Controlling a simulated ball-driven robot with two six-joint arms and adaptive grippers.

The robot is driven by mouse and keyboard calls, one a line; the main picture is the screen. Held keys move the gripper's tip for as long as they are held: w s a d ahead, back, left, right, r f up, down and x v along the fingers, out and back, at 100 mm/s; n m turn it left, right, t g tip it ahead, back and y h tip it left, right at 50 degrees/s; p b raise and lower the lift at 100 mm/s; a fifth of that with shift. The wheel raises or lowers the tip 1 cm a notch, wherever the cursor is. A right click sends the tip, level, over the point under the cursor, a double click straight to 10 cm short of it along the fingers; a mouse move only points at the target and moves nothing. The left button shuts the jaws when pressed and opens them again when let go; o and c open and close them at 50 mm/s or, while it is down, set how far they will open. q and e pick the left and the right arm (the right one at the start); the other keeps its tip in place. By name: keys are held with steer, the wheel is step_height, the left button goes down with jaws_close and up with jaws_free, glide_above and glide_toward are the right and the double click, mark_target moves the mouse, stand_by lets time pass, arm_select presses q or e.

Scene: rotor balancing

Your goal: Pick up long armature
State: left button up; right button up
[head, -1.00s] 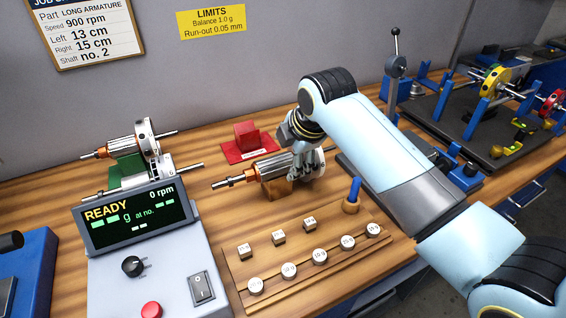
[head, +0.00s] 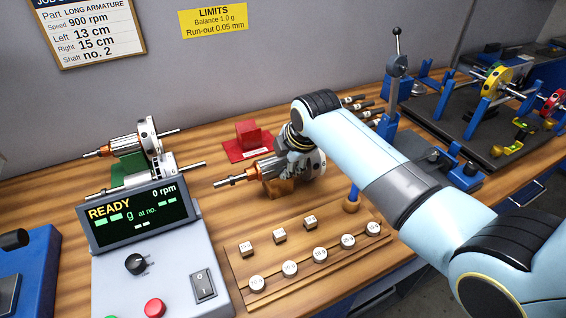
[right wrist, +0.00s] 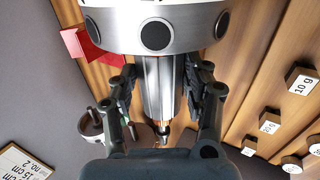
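A long armature (head: 252,173), with a steel shaft, copper part and light round disc, lies on a wooden block (head: 281,188) near the middle of the bench. My right gripper (head: 290,160) is down over it from above. In the right wrist view, the fingers of my right gripper (right wrist: 164,105) stand on either side of the armature's core (right wrist: 160,82), with a narrow gap at the left finger; the disc (right wrist: 157,35) is beyond them. The fingers look open around it. My left gripper is not in view.
Another armature (head: 118,146) lies at the back left, behind the balancing machine's display (head: 135,215). A red block (head: 248,133) stands behind the middle armature. A wooden rack (head: 300,268) of weights is in front. A blue-handled tool (head: 353,197) stands to the right.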

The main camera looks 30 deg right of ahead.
jaws_close()
steer(key=shift+w+r, duration=0.1)
steer(key=shift+r, duration=0.05)
